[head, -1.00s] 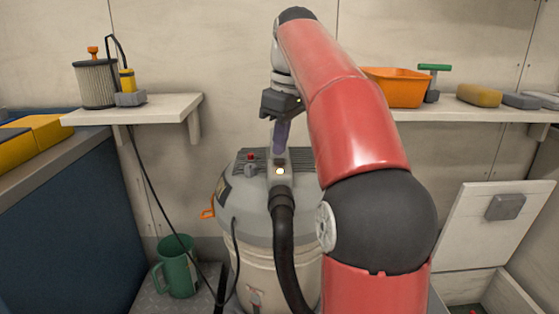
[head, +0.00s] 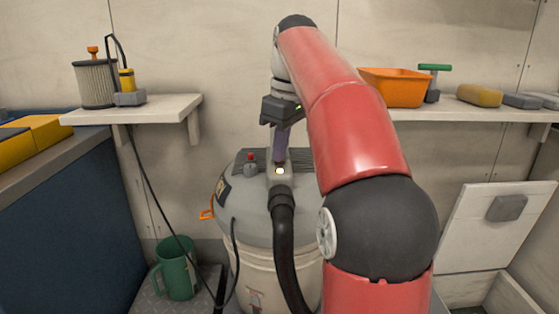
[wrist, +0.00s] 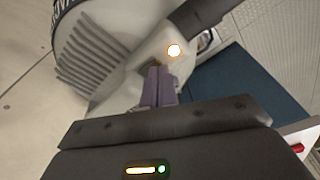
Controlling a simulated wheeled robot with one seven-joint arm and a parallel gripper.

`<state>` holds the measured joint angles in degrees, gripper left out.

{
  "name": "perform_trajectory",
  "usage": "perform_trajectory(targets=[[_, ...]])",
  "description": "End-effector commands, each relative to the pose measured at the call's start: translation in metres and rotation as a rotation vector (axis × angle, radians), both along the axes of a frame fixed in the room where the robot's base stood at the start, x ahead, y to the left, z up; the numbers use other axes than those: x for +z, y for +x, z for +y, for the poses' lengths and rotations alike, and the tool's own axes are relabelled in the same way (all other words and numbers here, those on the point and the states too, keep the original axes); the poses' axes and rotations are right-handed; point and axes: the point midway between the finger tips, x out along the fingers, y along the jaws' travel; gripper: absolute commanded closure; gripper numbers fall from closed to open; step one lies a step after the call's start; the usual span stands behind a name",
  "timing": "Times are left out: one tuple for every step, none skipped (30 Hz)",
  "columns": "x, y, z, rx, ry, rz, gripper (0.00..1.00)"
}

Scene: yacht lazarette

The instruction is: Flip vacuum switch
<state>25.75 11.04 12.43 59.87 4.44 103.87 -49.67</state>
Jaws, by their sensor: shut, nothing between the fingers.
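The vacuum is a drum with a grey lid (head: 240,200) and a cream body (head: 268,270). It also shows tilted in the wrist view (wrist: 105,35), with its ribbed vents. A small lit lamp (head: 280,171) glows on the raised grey housing on top; it also shows in the wrist view (wrist: 174,50). My gripper (head: 280,160) points down with its purple fingers shut and empty. In the wrist view the fingertips (wrist: 160,70) are at a dark recess beside the lamp. The switch itself is hidden by the fingers, and I cannot tell whether they touch it.
A black hose (head: 285,240) runs from the housing down the front. A red knob (head: 250,157) stands on the lid. A green jug (head: 176,268) is on the floor at left. Shelves hold a filter (head: 97,84) and an orange bin (head: 394,87). A white hatch panel (head: 490,225) leans at right.

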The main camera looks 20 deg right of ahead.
Motion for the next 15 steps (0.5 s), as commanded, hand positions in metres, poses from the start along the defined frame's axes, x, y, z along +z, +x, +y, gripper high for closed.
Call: perform_trajectory(targets=[[-0.0014,-0.0001,0.0001,0.000,0.000,0.000,1.00],[-0.0018,-0.0001,0.0001,0.000,0.000,0.000,1.00],[-0.0024,-0.0001,0.0001,0.000,0.000,0.000,1.00],[-0.0029,-0.0001,0.0000,0.000,0.000,0.000,1.00],[-0.0034,0.0000,0.0001,0.000,0.000,0.000,1.00],[-0.0040,-0.0001,0.0001,0.000,0.000,0.000,1.00],[-0.0046,-0.0001,0.0001,0.000,0.000,0.000,1.00],[-0.0050,-0.0001,0.0000,0.000,0.000,0.000,1.00],[-0.0056,-0.0001,0.0000,0.000,0.000,0.000,1.00],[-0.0061,-0.0001,0.0001,0.000,0.000,0.000,1.00],[-0.0053,-0.0001,0.0001,0.000,0.000,0.000,1.00],[-0.0048,-0.0001,0.0001,0.000,0.000,0.000,1.00],[-0.0040,-0.0001,0.0001,0.000,0.000,0.000,1.00],[-0.0030,-0.0001,0.0001,0.000,0.000,0.000,1.00],[-0.0012,-0.0001,0.0001,0.000,0.000,0.000,1.00]])
